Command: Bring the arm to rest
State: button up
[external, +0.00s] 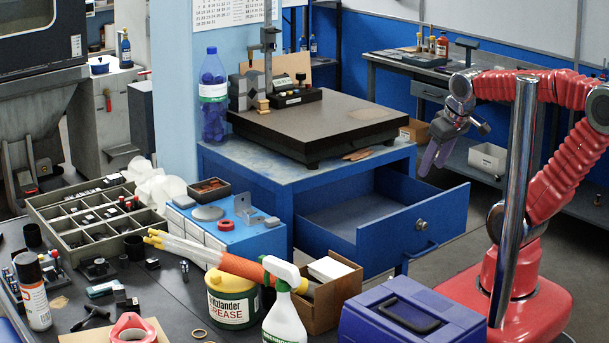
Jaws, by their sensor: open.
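My arm (555,180) is red with ribbed sleeves and stands at the right on its red base. It bends up and over to the left, behind a shiny upright pole. My gripper (432,163) hangs from the wrist at the upper right, pointing down and slightly left. Its purple-grey fingers are open and seem empty. In the picture it is above the right end of the open blue drawer (385,222); its exact distance from the drawer cannot be told.
A blue cabinet (245,185) carries a dark plate (300,128) with instruments. The front bench (180,318) is crowded with a divided tray (50,215), a yellow grease tub (232,298), a spray bottle (283,315) and a blue case (410,312). A back bench (400,65) stands behind my gripper.

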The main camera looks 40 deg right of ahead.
jog(key=shift+s+a+r+m+t, duration=0.2)
jog(key=shift+s+a+m+t, duration=0.15)
jog(key=shift+s, duration=0.2)
jog(key=shift+c, duration=0.4)
dwell(0.8)
